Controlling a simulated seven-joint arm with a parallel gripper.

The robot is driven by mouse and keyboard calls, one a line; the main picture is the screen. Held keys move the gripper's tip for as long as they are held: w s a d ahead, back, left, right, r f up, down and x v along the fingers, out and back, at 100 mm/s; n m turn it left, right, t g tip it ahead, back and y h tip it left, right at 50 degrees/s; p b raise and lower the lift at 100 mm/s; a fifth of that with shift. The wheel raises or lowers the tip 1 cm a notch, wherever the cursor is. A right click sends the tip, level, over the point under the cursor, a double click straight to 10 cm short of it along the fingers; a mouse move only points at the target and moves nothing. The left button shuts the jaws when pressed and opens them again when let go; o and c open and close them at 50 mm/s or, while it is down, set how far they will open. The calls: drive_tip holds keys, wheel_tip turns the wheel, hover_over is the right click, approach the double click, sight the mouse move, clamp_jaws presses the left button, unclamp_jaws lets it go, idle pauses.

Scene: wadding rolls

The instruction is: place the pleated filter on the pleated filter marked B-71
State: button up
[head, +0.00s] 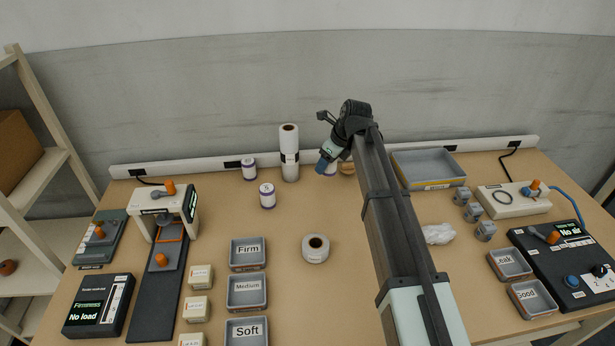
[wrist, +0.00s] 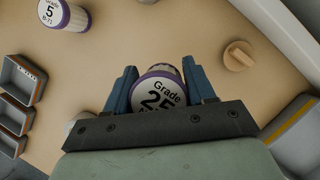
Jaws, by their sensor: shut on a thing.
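My gripper (wrist: 162,92) is shut on a pleated filter (wrist: 158,96), a white cylinder with a purple rim whose top reads "Grade 25". In the head view my gripper (head: 324,162) is at the back middle of the table, hiding part of the held filter (head: 331,169). The filter marked B-71 (wrist: 62,14), reading "Grade 5", stands apart at the upper left of the wrist view. It appears to be the nearer of two white-and-purple filters left of my gripper in the head view (head: 267,196); its marking is unreadable there.
A second filter (head: 249,170) stands behind it. A tall white roll (head: 290,158) stands between these filters and my gripper. A wooden disc (wrist: 239,55) and a large grey tray (head: 431,186) lie to the right. Labelled trays (head: 247,268) and a tape-like roll (head: 316,248) are in front.

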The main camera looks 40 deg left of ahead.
drive_tip(key=s+a+r+n, duration=0.2)
drive_tip(key=s+a+r, duration=0.3)
drive_tip(key=s+a, duration=0.5)
wheel_tip(320, 180, up, 2)
drive_tip(key=n+g, duration=0.2)
hover_over(264, 187)
drive_tip(key=shift+d+f, duration=0.1)
drive_tip(key=shift+f, duration=4.6)
drive_tip(key=shift+f, duration=0.1)
drive_tip(key=o, duration=1.1)
drive_tip(key=shift+c, duration=0.2)
drive_tip(key=v, duration=1.2)
drive_tip(key=shift+s, duration=0.1)
